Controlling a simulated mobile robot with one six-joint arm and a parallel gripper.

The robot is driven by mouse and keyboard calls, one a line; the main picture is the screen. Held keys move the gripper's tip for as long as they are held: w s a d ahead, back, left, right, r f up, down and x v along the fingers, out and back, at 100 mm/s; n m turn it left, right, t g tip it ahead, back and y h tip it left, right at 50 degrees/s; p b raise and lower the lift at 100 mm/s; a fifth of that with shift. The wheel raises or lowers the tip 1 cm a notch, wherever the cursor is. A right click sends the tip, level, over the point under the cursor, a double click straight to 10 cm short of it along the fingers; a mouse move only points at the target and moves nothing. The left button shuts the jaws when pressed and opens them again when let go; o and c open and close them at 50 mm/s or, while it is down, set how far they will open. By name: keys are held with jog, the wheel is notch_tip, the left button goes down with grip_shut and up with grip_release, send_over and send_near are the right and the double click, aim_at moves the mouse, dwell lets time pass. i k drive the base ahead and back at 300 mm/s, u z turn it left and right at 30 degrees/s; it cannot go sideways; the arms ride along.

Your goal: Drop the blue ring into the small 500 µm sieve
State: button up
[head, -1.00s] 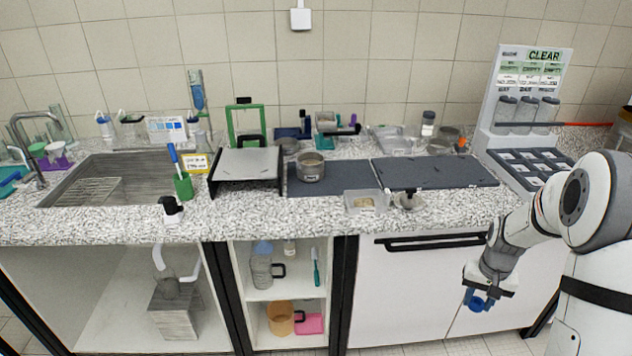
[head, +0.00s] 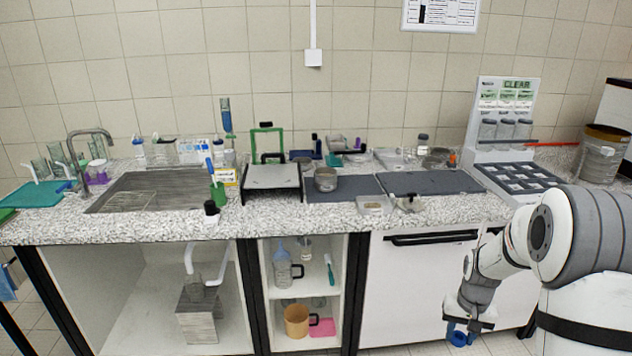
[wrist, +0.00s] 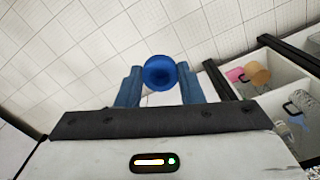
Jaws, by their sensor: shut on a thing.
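My gripper (head: 459,330) hangs low in front of the white cabinet, below the counter edge. It is shut on the blue ring (head: 459,339). In the wrist view the ring (wrist: 160,73) sits between the two blue fingers of my gripper (wrist: 160,85). A small round metal sieve (head: 326,180) stands on the dark mat in the middle of the counter, far to the left of and above my gripper. Its size marking is too small to read.
A clear tray (head: 374,205) and a small pan-like item (head: 410,204) lie near the counter's front edge. A black-framed stand (head: 272,178) stands left of the sieve. A dark board (head: 430,182) lies to the right. A black slotted rack (head: 520,177) is at the right.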

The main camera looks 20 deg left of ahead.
aim_at(325, 178)
jog(key=u, duration=0.8)
jog(key=i, duration=1)
jog(key=u, duration=0.05)
